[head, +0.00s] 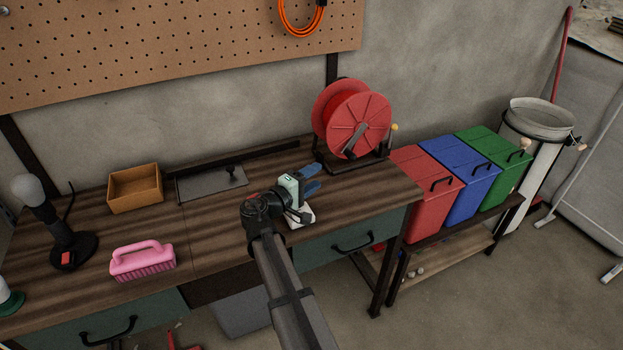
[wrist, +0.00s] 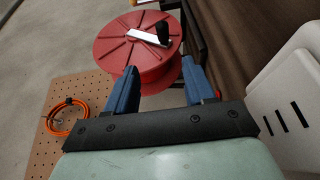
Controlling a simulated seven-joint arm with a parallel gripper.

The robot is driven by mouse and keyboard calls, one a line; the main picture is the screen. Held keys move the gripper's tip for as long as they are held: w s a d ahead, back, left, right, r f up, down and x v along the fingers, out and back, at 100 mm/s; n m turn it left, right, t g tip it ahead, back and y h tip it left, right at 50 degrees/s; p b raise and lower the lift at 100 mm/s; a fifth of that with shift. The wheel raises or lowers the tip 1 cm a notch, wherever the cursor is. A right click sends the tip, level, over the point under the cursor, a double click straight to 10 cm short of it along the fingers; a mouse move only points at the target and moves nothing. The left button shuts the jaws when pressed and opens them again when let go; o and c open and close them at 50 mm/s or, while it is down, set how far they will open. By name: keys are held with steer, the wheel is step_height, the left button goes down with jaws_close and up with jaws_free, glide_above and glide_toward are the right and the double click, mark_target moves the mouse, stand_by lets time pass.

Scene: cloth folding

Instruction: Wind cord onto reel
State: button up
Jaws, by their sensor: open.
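A red reel (head: 358,122) stands upright on a dark stand at the back right of the workbench. A metal crank arm (head: 354,140) is on its near face; a yellowish knob (head: 394,127) shows at its right side. The wrist view shows the reel (wrist: 112,48) ahead, with the crank arm (wrist: 147,42) and a dark grip (wrist: 163,31). My gripper (head: 313,178) is at the bench's right part, in front of and left of the reel. Its blue fingers (wrist: 160,68) are open and empty, apart from the crank. No loose cord is visible at the reel.
An orange coil (head: 301,18) hangs on the pegboard (head: 180,45). A pink brush (head: 143,260), a brown box (head: 135,188), a flat metal plate (head: 212,183) and a black stand (head: 70,248) occupy the left and middle bench. Red, blue and green bins (head: 462,195) stand right of the bench.

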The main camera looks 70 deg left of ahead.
mark_target(347, 155)
steer(key=shift+s, duration=0.1)
steer(key=shift+c, duration=0.2)
